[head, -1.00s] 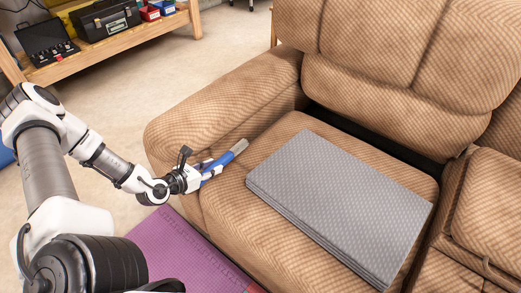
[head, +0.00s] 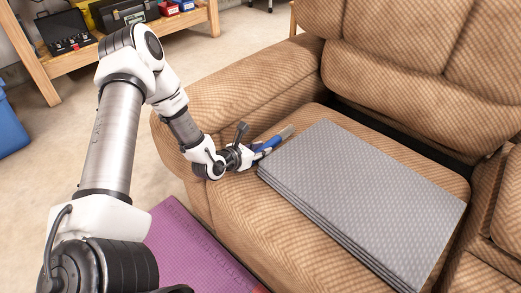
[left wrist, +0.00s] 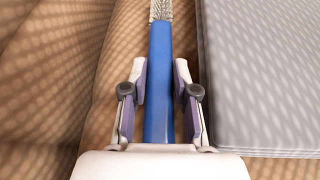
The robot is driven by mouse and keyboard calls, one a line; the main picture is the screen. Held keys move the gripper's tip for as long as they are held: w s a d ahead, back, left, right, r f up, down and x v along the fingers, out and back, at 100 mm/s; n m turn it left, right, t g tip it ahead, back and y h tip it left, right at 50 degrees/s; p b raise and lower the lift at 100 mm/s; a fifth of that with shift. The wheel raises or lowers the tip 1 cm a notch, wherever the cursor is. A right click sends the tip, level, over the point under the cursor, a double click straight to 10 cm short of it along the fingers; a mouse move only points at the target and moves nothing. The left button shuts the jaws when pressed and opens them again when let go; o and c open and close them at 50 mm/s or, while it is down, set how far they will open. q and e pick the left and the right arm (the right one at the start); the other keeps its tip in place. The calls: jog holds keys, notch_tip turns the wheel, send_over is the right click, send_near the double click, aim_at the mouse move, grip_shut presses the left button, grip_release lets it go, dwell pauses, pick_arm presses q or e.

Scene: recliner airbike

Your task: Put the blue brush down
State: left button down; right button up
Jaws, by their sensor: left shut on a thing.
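The blue brush (head: 272,143) has a long blue handle and a grey bristled end pointing away from my left gripper. My left gripper (head: 258,151) is shut on the handle, above the left part of the brown recliner seat (head: 235,205). In the left wrist view the handle (left wrist: 159,65) runs between the two fingers (left wrist: 159,95), with the bristles at the top edge. The brush lies just left of the folded grey mat (head: 360,190), about along its edge. I cannot tell whether the brush touches the seat. My right gripper is not in view.
The padded armrest (head: 240,85) rises left of the brush and the backrest (head: 430,80) stands behind. A purple mat (head: 190,250) lies on the floor. A wooden shelf (head: 130,42) with toolboxes stands at the back left. The grey mat covers much of the seat.

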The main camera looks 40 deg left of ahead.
pick_arm(q)
jog(key=shift+f, duration=0.25)
jog(key=c, duration=1.2)
grip_release()
jog(key=shift+r, duration=0.1)
